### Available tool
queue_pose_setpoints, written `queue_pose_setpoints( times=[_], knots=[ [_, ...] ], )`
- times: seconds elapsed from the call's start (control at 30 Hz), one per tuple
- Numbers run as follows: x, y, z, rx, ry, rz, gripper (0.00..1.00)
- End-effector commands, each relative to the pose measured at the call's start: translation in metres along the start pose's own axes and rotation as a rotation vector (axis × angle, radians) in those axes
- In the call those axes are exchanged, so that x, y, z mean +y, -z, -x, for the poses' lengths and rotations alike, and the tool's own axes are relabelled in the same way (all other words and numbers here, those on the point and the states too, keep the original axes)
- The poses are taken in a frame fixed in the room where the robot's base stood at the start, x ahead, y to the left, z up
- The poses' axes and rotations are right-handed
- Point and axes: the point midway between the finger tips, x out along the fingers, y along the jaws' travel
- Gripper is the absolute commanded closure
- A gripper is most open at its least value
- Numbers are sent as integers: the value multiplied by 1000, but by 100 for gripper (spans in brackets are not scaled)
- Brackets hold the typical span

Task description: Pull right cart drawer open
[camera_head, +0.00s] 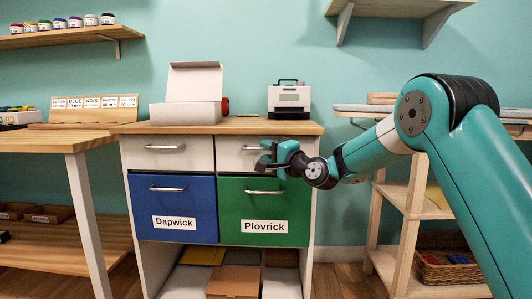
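The cart has a wooden top and two white drawers side by side. The right white drawer (228,160) is closed, with a metal bar handle (250,148) near its top; my gripper hides part of its front. The left white drawer (140,156) is also closed. My gripper (262,158) is in front of the right drawer, close to the right end of its handle. Its dark fingers are small and point left toward the drawer front. I cannot tell whether they touch the handle or how far apart they are.
Below are a blue Dapwick bin (172,200) and a green Plovrick bin (265,205), both with handles. A white open box (186,113) and a small machine (289,98) stand on the cart top. A wooden table (60,141) stands left, a shelf rack (400,195) right.

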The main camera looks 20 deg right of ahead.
Motion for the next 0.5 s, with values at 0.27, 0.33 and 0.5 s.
queue_pose_setpoints(
  times=[0.27,0.33,0.5],
  knots=[
    [0,1,-17,2,-1,0,64],
    [0,2,-17,3,-1,-1,64],
    [0,2,-17,3,-1,0,69]
  ],
)
